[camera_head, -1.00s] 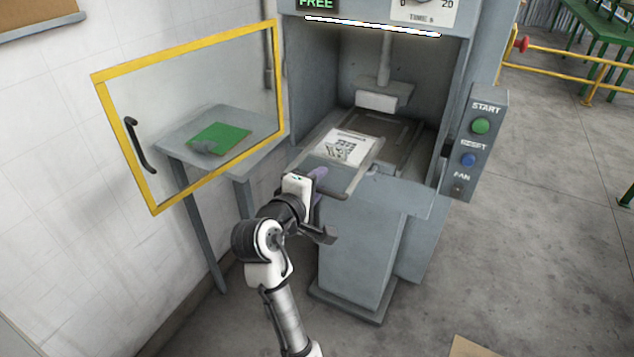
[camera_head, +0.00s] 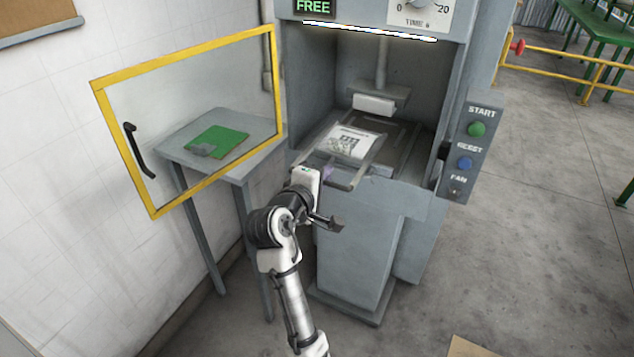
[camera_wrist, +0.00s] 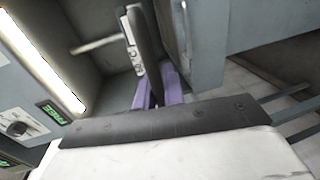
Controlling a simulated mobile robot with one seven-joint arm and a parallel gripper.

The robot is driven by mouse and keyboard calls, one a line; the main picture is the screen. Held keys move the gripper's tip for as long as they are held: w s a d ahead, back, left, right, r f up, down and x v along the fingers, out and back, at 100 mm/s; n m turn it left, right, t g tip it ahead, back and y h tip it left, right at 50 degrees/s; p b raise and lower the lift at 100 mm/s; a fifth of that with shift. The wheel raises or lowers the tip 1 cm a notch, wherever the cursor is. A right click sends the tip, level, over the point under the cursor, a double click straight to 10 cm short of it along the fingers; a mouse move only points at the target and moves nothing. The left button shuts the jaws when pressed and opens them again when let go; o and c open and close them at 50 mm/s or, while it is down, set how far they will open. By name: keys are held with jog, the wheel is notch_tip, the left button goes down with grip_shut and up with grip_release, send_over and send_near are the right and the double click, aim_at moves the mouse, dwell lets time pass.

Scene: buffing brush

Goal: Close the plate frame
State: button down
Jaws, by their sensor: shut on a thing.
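The plate frame (camera_head: 343,185) is a grey tray-like frame on the machine's bed, jutting out of the front opening. A white plate (camera_head: 352,141) with a dark printed pattern lies on it. My gripper (camera_head: 327,174) has purple fingers and is at the left part of the frame's front edge. In the wrist view, the purple fingers (camera_wrist: 163,88) are shut on a dark bar of the plate frame (camera_wrist: 147,45). The exact contact is partly hidden by the gripper body.
A pale brush block (camera_head: 374,104) hangs inside the machine behind the plate. The yellow-framed clear door (camera_head: 150,213) stands open at left, before a side table with a green sheet (camera_head: 222,138). A button panel (camera_head: 468,150) is at right.

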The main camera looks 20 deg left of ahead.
jog(key=shift+w, duration=0.1)
jog(key=c, duration=1.5)
grip_release()
jog(key=b+v, duration=0.2)
jog(key=v, duration=1.1)
jog(key=shift+s+b, duration=0.3)
jog(key=shift+s, duration=0.1)
